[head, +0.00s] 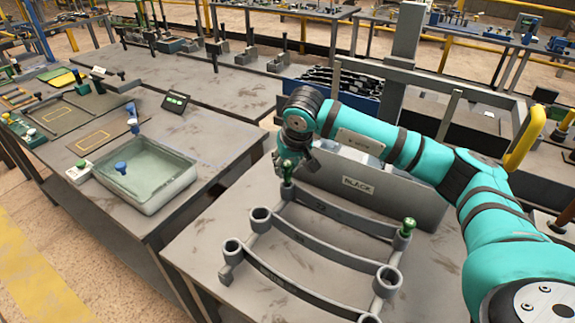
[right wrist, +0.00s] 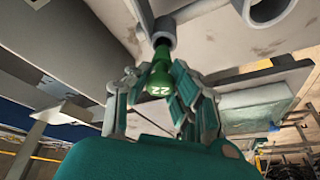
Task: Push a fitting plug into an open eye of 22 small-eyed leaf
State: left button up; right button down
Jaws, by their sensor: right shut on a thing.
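My right gripper (head: 290,160) is shut on a green plug (head: 287,172) at the left end of the farthest grey leaf (head: 340,216). In the right wrist view the plug (right wrist: 161,75), marked 22, sits between the fingers (right wrist: 162,95). Its narrow end meets the mouth of a grey eye (right wrist: 163,32); how deep it goes in I cannot tell. A second green plug (head: 408,226) stands upright at the right end of that leaf. Nearer leaves have open eyes at their left ends (head: 260,217) and (head: 231,247), and right ends (head: 387,279). My left gripper is out of view.
A grey panel labelled BLACK (head: 358,184) stands behind the leaves. On the left table are a clear-walled tray (head: 150,207) with a blue plug (head: 121,167) and a small dark display (head: 175,101). A gap separates the two tables.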

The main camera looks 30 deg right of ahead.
jog(key=shift+f+b, duration=1.3)
jog(key=shift+f, duration=0.15)
jog(key=c, duration=0.6)
grip_release()
jog(key=shift+r, duration=0.1)
jog(key=shift+r+p, duration=2.05)
jog(key=shift+r, duration=1.4)
